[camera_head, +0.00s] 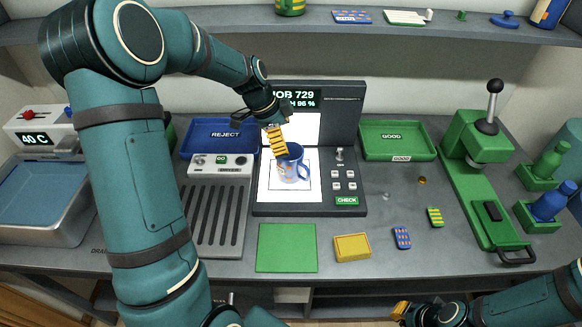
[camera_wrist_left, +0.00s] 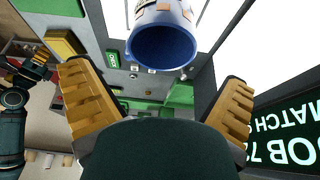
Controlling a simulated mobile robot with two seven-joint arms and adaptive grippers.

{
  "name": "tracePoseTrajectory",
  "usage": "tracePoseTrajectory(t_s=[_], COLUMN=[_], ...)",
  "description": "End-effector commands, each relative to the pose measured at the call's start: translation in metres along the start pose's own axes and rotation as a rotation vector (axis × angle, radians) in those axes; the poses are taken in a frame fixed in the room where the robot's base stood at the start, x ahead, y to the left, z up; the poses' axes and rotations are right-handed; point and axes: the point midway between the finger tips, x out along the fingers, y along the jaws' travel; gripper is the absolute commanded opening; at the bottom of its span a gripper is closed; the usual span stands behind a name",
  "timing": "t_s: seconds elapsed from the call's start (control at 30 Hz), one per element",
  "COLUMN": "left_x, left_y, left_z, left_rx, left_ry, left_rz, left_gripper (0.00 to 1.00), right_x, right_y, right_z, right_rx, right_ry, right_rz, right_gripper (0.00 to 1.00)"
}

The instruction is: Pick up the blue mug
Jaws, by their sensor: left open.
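The blue mug (camera_head: 290,170) stands upright on the white lit panel of the check station (camera_head: 262,180), with its handle to the right. It has an orange and white print. My left gripper (camera_head: 279,145) is open at the mug's upper left rim; its yellow finger overlaps the rim in the head view. In the left wrist view the mug (camera_wrist_left: 163,40) shows its open mouth at the top centre, beyond the two spread fingers of the gripper (camera_wrist_left: 160,88), with nothing between them. My right gripper (camera_head: 402,311) is at the bottom edge, partly cut off; its jaws are unclear.
A blue REJECT tray (camera_head: 222,122) and a green GOOD tray (camera_head: 398,137) flank the station's screen. A green press (camera_head: 480,180) stands at the right. A green mat (camera_head: 287,248), a yellow block (camera_head: 352,247) and small patterned pieces (camera_head: 402,238) lie in front.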

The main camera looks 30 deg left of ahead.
Motion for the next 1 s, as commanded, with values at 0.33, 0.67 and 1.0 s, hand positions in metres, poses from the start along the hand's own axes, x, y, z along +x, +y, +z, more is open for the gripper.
tracePoseTrajectory(t_s=[0.33,0.67,1.0], left_x=[0.034,0.059,0.058], left_y=[-0.002,-0.003,-0.003], left_z=[0.003,0.003,0.003], left_rx=[0.000,0.000,0.000], left_ry=[-0.001,0.000,0.000], left_rz=[0.003,-0.001,-0.001], left_gripper=[1.00,1.00,0.39], right_x=[0.003,0.004,0.004], right_y=[0.001,0.002,0.002], right_z=[0.002,0.003,0.002], right_rx=[-0.001,-0.002,-0.002], right_ry=[-0.003,-0.005,-0.005], right_rz=[0.000,-0.001,-0.001], right_gripper=[0.00,0.00,0.00])
